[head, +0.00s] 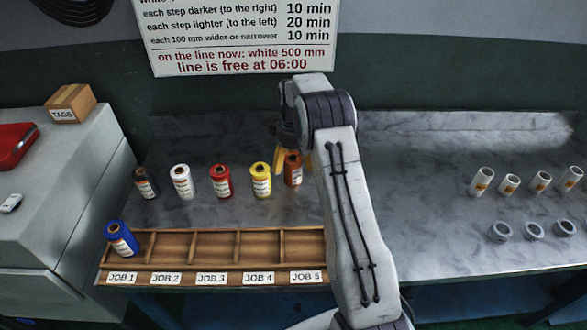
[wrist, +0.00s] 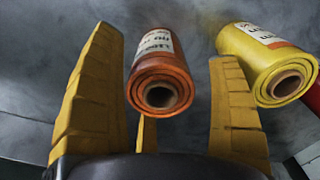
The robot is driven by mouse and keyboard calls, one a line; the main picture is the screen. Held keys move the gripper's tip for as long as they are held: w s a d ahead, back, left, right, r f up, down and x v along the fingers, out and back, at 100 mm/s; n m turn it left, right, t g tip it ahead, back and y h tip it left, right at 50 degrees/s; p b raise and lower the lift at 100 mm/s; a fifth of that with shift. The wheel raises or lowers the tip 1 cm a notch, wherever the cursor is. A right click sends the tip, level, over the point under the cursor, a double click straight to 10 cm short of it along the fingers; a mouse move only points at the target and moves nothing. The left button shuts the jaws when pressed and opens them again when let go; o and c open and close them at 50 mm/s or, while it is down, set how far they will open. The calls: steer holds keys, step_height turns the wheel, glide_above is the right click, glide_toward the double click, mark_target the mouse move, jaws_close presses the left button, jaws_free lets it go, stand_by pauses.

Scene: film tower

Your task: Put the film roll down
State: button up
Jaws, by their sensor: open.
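An orange-brown film roll (head: 293,169) stands on the marble worktop, at the right end of a row of rolls. In the wrist view this roll (wrist: 161,75) lies between the two yellow fingers of my gripper (wrist: 166,45), with gaps visible on both sides. My gripper (head: 293,162) is open, low over the worktop, and partly hides the roll in the head view. A blue roll (head: 121,240) stands in the JOB 1 compartment of the wooden tray (head: 225,232). The other visible compartments look empty; my arm covers the tray's right end.
Yellow (head: 260,181), red (head: 221,182), white (head: 181,182) and black (head: 145,184) rolls stand left of the orange-brown one. The yellow roll (wrist: 268,65) is close beside my right finger. White cores (head: 509,184) and grey rings (head: 533,231) occupy the right side.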

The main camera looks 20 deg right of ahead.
steer(key=shift+f, duration=1.25)
steer(key=c, duration=1.2)
steer(key=shift+c, duration=0.7)
steer(key=shift+r, duration=0.15)
